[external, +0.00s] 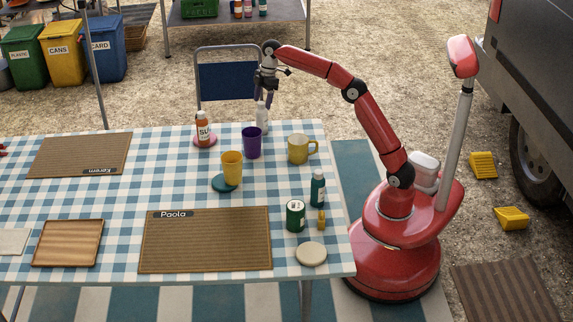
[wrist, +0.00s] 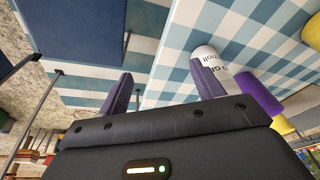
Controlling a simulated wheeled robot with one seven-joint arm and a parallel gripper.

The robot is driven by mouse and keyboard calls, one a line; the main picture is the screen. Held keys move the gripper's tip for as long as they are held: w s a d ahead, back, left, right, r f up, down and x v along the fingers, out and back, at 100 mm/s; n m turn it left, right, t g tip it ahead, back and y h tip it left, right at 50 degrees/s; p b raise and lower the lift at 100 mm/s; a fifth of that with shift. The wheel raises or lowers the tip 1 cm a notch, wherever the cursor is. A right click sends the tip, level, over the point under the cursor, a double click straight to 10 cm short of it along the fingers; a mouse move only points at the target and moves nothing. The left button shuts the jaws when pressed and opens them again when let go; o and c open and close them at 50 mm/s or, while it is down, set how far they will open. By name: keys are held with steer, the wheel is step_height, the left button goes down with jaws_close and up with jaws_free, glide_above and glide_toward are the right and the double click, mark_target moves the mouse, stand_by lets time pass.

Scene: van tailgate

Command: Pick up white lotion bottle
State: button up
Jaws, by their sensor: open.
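The white lotion bottle (external: 261,119) stands upright near the back edge of the checked table, just behind the purple cup (external: 252,142). My gripper (external: 268,101) is open with its fingers pointing down close to the bottle's top. In the wrist view, my gripper (wrist: 166,80) has its two purple fingers spread with nothing between them. The white bottle with dark lettering (wrist: 207,54) shows beyond the right finger, which hides part of it. I cannot tell whether that finger touches it.
A blue chair (external: 226,81) stands behind the table. Woven mats (external: 205,240) lie on the table.

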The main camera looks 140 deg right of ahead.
mark_target(262, 112)
steer(key=w+a+r+n+t, duration=0.2)
steer(key=w+a+r+n, duration=0.2)
steer(key=a+r, duration=0.15)
steer(key=shift+y, duration=0.3)
steer(key=b+x, duration=0.2)
steer(key=x, duration=0.5)
steer(key=shift+w+a+b, duration=0.2)
steer(key=shift+w+b, duration=0.05)
steer(key=shift+b, duration=0.05)
steer(key=shift+r, duration=0.1)
steer(key=c, duration=1.1)
steer(key=shift+c, duration=0.2)
steer(key=shift+r, duration=0.1)
